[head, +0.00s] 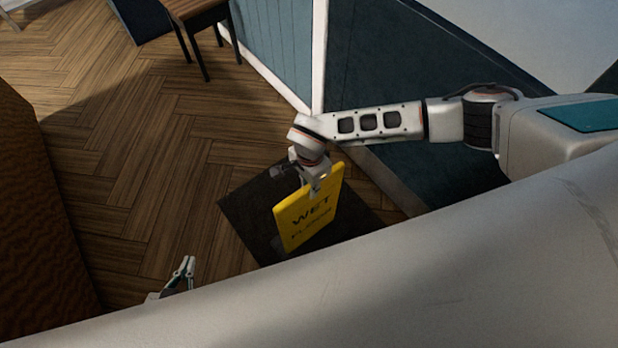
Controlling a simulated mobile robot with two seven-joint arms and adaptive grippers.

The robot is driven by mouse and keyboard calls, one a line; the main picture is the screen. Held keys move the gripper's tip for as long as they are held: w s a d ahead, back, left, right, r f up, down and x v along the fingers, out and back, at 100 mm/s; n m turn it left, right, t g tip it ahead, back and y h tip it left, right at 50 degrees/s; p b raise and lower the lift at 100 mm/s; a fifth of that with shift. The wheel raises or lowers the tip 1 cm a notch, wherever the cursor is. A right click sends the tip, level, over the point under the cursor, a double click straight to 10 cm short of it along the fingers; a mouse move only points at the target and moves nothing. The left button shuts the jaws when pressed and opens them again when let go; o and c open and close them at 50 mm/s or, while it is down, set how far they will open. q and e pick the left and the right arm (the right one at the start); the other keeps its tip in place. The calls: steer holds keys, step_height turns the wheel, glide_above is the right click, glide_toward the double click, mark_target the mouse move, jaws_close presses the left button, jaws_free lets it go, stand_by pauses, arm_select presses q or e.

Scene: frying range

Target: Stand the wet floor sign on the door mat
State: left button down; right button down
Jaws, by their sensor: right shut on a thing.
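The yellow wet floor sign (309,212) hangs below my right gripper (315,184), which is shut on its top edge. The sign's printed face is towards me, and it leans a little in the picture. Behind and below it lies the dark door mat (248,204), partly hidden by the sign and my own body. I cannot tell whether the sign's bottom edge touches the mat. My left gripper (187,268) shows at the lower left, apart from the sign and mat. Its fingers are partly seen, and their opening is unclear.
A blue panelled wall (390,75) with a white corner post (319,55) stands just behind the mat. A table or chair (195,12) is at the top. A brown textured block (35,215) lines the left edge. The wood floor (150,150) between is clear.

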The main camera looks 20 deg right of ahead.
steer(key=shift+w+a+f, duration=0.1)
steer(key=shift+w+f, duration=0.1)
steer(key=shift+f, duration=0.2)
step_height(320, 180, down, 4)
steer(key=shift+r+b, duration=0.2)
steer(key=shift+b, duration=0.4)
steer(key=shift+f, duration=0.15)
steer(key=c, duration=1.9)
jaws_free()
steer(key=shift+s+f, duration=0.1)
steer(key=shift+s, duration=0.05)
